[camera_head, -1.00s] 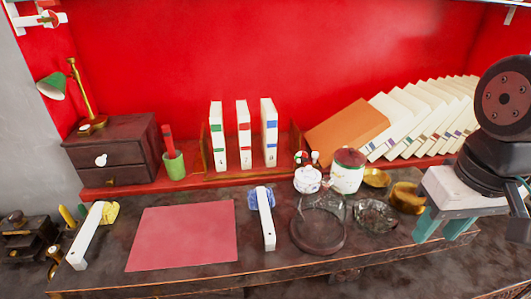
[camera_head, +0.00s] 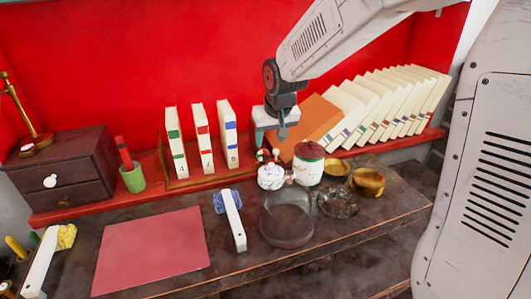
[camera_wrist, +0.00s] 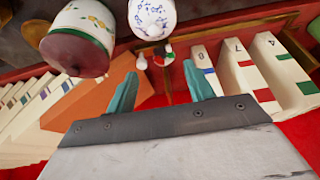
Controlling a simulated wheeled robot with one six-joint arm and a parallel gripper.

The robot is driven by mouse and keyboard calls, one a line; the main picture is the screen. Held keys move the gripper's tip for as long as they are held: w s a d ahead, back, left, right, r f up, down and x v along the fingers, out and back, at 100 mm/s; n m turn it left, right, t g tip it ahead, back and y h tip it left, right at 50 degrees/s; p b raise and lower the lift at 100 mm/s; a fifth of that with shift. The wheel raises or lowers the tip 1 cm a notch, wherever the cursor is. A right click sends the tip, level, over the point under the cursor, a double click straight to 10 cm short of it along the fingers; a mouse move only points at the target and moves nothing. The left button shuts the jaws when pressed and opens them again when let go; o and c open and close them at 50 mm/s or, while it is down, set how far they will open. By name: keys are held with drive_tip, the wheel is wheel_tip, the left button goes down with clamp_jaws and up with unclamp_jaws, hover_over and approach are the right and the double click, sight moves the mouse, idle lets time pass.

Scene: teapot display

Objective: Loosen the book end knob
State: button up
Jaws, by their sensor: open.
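A small knob with red, green and white parts (camera_head: 267,154) sits at the shelf edge right of the upright books, just behind the blue-patterned white teapot. In the wrist view the knob (camera_wrist: 158,57) lies just beyond my fingertips, roughly centred between them, beside a brass rail. My gripper (camera_head: 272,138) is above the shelf, close behind the knob. In the wrist view my gripper (camera_wrist: 162,78) has its two teal fingers apart with nothing held between them. Whether a finger touches the knob I cannot tell.
Upright white books (camera_head: 202,138) stand left of my gripper. An orange book (camera_head: 314,122) and leaning white books (camera_head: 385,108) are right. The patterned teapot (camera_head: 271,177) and a red-lidded jar (camera_head: 308,165) stand close in front. A red mat (camera_head: 152,250) lies front left.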

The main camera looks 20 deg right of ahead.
sight(265, 157)
drive_tip(key=x, duration=0.8)
drive_tip(key=shift+w+a+f, duration=0.1)
drive_tip(key=shift+w+f, duration=0.1)
drive_tip(key=shift+w, duration=0.3)
drive_tip(key=c, duration=1)
